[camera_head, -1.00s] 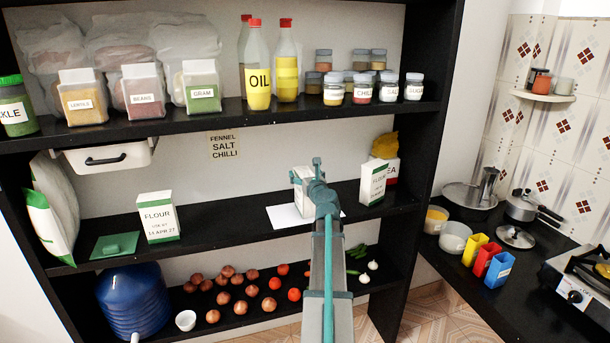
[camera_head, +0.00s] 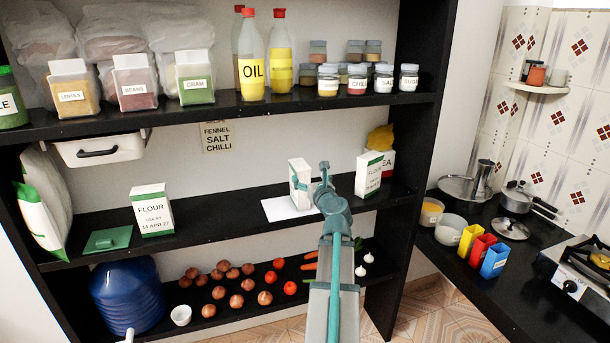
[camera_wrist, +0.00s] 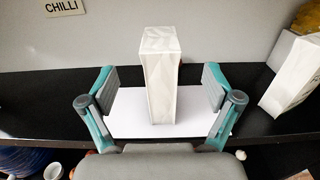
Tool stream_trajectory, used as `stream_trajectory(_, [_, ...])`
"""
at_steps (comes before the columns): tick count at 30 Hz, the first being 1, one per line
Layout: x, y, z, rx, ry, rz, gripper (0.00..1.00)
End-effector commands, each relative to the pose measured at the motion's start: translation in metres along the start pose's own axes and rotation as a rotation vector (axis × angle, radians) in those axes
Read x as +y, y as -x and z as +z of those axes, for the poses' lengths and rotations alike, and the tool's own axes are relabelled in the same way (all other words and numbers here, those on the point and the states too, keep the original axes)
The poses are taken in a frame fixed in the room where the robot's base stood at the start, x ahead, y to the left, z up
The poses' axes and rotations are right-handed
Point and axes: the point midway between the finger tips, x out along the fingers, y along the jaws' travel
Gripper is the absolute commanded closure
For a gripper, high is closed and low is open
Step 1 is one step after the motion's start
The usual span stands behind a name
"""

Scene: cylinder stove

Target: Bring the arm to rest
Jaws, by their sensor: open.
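My gripper (camera_wrist: 158,105) is open, with a finger on each side of a white carton and clear gaps between. In the head view my gripper (camera_head: 323,178) is at the front of the middle shelf. The carton (camera_wrist: 160,75) stands upright on a white sheet (camera_wrist: 128,118) on the dark shelf. In the head view the carton (camera_head: 299,180) shows just left of and behind my gripper, on the sheet (camera_head: 279,209). My gripper and wrist hide part of the carton there.
A flour carton (camera_head: 368,172) stands close on the right, and another (camera_head: 153,210) stands farther left beside a green lid (camera_head: 108,239). The upper shelf (camera_head: 210,113) with jars and bottles is above. Vegetables lie on the shelf below. A stove counter (camera_head: 470,250) is at the right.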

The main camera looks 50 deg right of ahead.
Motion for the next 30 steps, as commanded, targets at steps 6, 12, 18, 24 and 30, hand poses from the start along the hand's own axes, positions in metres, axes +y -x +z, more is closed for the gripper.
stream_trajectory(6, [0.000, 0.017, 0.000, 0.000, 0.000, 0.000, 0.11])
stream_trajectory(12, [0.000, 0.016, 0.000, 0.001, 0.000, 0.001, 0.11])
stream_trajectory(18, [0.000, 0.016, 0.000, 0.000, 0.000, 0.000, 0.11])
stream_trajectory(24, [0.003, 0.016, -0.001, 0.007, 0.115, 0.016, 0.11])
stream_trajectory(30, [0.022, 0.021, -0.031, 0.096, 0.604, 0.135, 0.11])
